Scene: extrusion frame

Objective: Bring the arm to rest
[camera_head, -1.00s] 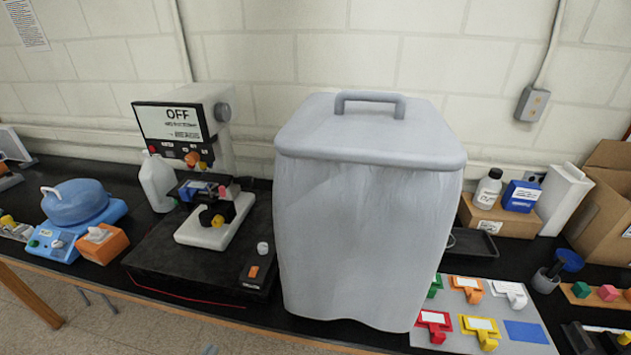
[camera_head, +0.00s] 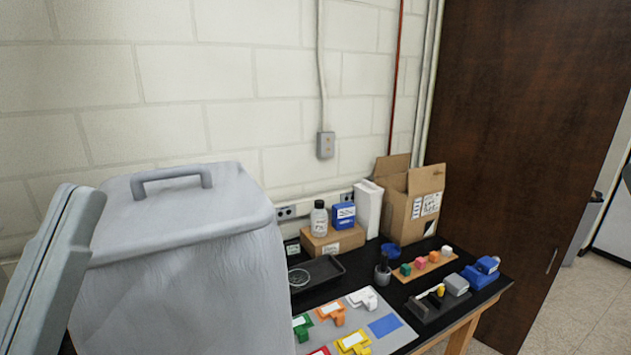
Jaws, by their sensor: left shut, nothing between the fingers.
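My left gripper (camera_head: 76,200) rises into the left edge of the head view as a grey, slanted shape, with its fingers together and nothing held. In the picture it overlaps the left side of a large grey lidded bin (camera_head: 235,285). I cannot tell whether the two touch. The bin is upright, with its lid on and a handle on top. My right gripper is not in view.
The black bench right of the bin holds a grey board with coloured clips (camera_head: 400,338), a black tray (camera_head: 322,270), a white bottle (camera_head: 319,218), a blue box (camera_head: 343,215) and an open cardboard box (camera_head: 400,225). A dark brown door (camera_head: 530,120) stands at the right.

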